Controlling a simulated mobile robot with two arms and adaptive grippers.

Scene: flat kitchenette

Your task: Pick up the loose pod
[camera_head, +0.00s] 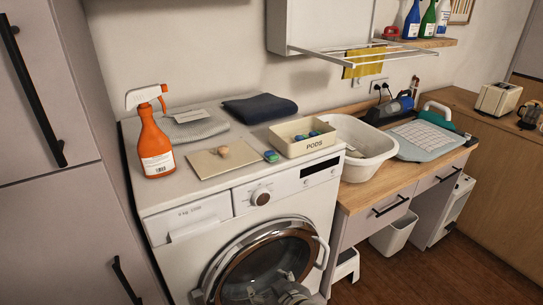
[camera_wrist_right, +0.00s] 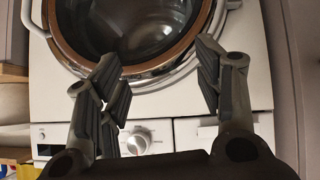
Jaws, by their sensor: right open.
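The loose pod (camera_head: 271,156), small and blue-green, lies on top of the white washing machine (camera_head: 210,205), just left of the cream box marked PODS (camera_head: 290,148). Several similar pods (camera_head: 307,136) sit inside that box. My right gripper (camera_head: 290,293) is low in front of the machine's round door, below and apart from the loose pod. In the right wrist view, the right gripper (camera_wrist_right: 160,82) is open with nothing between its fingers, facing the machine's front. The pod does not show in that view. My left gripper is not in view.
A beige board (camera_head: 212,164) with a small tan ball lies left of the pod. An orange spray bottle (camera_head: 154,140), a grey cloth (camera_head: 188,125) and a dark folded towel (camera_head: 259,108) share the machine top. A white basin (camera_head: 362,145) stands right of the box.

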